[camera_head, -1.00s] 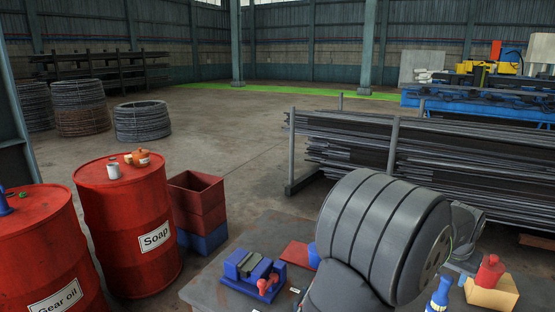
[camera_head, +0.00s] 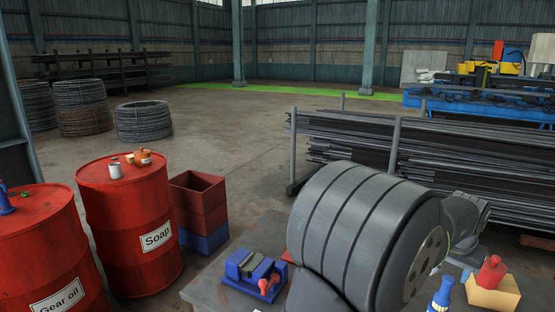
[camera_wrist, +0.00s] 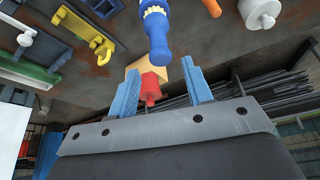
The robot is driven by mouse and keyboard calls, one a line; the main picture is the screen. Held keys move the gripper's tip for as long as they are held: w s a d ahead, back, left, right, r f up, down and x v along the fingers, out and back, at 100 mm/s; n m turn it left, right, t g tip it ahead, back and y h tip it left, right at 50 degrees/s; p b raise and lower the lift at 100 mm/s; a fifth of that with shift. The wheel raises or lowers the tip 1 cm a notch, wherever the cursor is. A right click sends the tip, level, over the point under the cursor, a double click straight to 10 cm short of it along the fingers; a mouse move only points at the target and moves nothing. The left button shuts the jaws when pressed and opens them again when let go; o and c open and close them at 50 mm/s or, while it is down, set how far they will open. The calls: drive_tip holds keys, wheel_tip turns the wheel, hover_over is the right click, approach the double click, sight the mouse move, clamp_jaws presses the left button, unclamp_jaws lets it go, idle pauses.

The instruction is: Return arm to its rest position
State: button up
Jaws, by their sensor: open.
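My gripper (camera_wrist: 160,72) shows in the wrist view with its two blue fingers apart. Nothing is clasped between them. In line with the gap, a red bottle-like object (camera_wrist: 150,88) and a tan block (camera_wrist: 152,68) show beyond the fingers. A blue bottle-like object (camera_wrist: 156,38) shows above them in the picture. In the head view my large grey arm links fill the lower right and hide part of the table; I cannot make out the gripper clearly there.
The table (camera_head: 225,285) carries a blue vise (camera_head: 255,272), a blue bottle-like object (camera_head: 440,294) and a red one (camera_head: 490,273) on a tan block (camera_head: 494,294). Red drums (camera_head: 130,225) and stacked crates (camera_head: 200,205) stand left. A bar rack (camera_head: 350,140) stands behind. The floor beyond is open.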

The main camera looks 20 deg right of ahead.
sight(450, 277)
drive_tip(key=x, duration=0.8)
drive_tip(key=shift+d+r, duration=0.1)
drive_tip(key=shift+r, duration=0.2)
wheel_tip(450, 277, up, 4)
drive_tip(key=shift+f, duration=0.2)
drive_tip(key=s+a+r, duration=0.1)
drive_tip(key=s+r, duration=0.6)
drive_tip(key=s, duration=0.5)
drive_tip(key=w+a+f, duration=0.3)
drive_tip(key=a+f, duration=0.3)
drive_tip(key=a, duration=0.4)
drive_tip(key=w+a+f, duration=0.3)
drive_tip(key=a+f, duration=0.3)
drive_tip(key=a, duration=0.4)
drive_tip(key=w+a+f, duration=0.1)
drive_tip(key=w+f, duration=0.4)
drive_tip(key=w, duration=0.4)
drive_tip(key=shift+w+a+f, duration=0.15)
drive_tip(key=shift+a+f, duration=0.1)
drive_tip(key=shift+f, duration=0.05)
